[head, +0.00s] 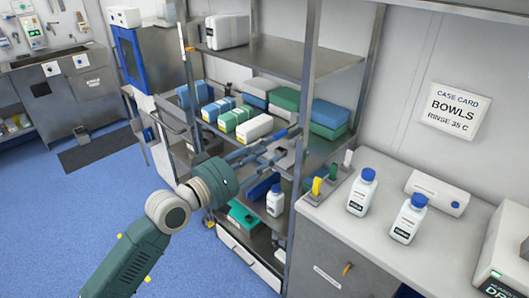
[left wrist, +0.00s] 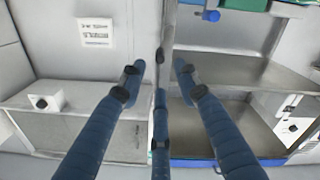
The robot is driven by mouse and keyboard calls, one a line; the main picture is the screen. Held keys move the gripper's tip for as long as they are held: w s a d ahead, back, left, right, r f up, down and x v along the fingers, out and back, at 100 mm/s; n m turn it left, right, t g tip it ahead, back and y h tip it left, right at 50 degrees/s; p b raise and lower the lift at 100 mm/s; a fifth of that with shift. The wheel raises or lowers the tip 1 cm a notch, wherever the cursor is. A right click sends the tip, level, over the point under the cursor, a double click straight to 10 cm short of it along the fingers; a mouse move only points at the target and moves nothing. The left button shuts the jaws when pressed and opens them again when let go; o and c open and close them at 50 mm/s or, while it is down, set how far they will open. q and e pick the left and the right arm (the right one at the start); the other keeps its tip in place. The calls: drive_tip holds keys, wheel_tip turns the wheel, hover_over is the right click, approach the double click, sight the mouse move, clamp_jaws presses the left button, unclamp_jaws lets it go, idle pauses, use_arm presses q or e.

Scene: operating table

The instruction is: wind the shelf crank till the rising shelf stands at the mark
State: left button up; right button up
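My left gripper (head: 284,145) reaches in from the lower left, in front of the steel shelf rack (head: 300,90). Its blue-grey fingers are spread and empty near the rack's front post. Contact with the post cannot be told. Steel shelf boards (head: 285,57) carry packs and boxes. I cannot pick out the crank, the rising shelf or the mark with certainty. My right gripper is out of view.
The counter (head: 330,215) at right holds blue-capped bottles (head: 362,192), a white box (head: 438,191) and a block with coloured levers (head: 326,187). A lower board carries another bottle (head: 275,200). Blue floor (head: 70,210) is clear at left.

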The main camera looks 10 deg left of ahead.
sight(300, 130)
use_arm(q)
drive_tip(key=w+d+m, duration=0.2)
drive_tip(key=w, duration=0.1)
drive_tip(key=w+d+m+b, duration=0.1)
drive_tip(key=w+d+m, duration=0.4)
drive_tip(key=w, duration=0.2)
drive_tip(key=shift+d+r+m+b, duration=0.15)
drive_tip(key=shift+d+m+b, duration=0.05)
drive_tip(key=shift+m+b, duration=0.2)
drive_tip(key=shift+c, duration=0.3)
clamp_jaws()
